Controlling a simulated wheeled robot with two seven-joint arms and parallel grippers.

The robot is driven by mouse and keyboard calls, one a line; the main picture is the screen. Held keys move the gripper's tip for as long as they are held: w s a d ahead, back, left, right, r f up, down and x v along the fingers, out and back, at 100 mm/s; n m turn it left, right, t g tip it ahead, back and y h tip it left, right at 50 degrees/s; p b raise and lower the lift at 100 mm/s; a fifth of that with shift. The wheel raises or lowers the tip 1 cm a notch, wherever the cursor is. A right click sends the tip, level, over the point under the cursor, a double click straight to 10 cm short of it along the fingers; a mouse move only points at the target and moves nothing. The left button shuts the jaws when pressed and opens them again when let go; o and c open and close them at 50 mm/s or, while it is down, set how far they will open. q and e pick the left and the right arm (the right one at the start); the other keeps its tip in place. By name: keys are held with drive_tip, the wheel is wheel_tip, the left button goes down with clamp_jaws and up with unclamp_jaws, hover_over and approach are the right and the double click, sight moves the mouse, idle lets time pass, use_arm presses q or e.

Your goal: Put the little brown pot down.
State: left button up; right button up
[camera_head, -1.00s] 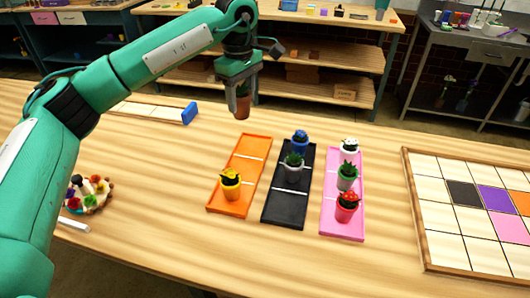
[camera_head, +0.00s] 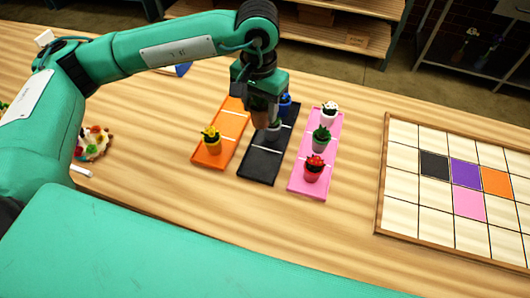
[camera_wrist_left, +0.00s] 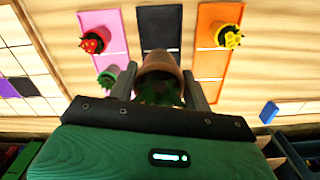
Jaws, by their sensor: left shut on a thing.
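My left gripper (camera_head: 262,118) is shut on the little brown pot (camera_head: 261,104) and holds it above the trays, around the black tray (camera_head: 262,165). In the left wrist view the brown pot (camera_wrist_left: 159,66) sits between the two fingers, with green leaves on the gripper's side. In the head view the gripper hides most of the pot, so its height above the tray is unclear. My right gripper is not in view.
The pink tray (camera_head: 297,185) holds a white pot (camera_head: 329,115), a pot with green leaves (camera_head: 321,140) and a red pot (camera_head: 313,172). A tiled board (camera_head: 402,190) lies to the right.

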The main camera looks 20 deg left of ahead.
sight(259, 124)
use_arm(q)
wheel_tip(259, 124, down, 18)
drive_tip(key=p, duration=0.5)
drive_tip(key=shift+f, duration=0.2)
drive_tip(key=o, duration=1.2)
drive_tip(key=shift+r, duration=0.1)
drive_tip(key=shift+r, duration=0.4)
wheel_tip(259, 124, up, 11)
drive_tip(key=b, duration=0.4)
drive_tip(key=shift+f+b, duration=0.15)
drive_tip(key=shift+b, duration=0.15)
drive_tip(key=shift+r, duration=0.4)
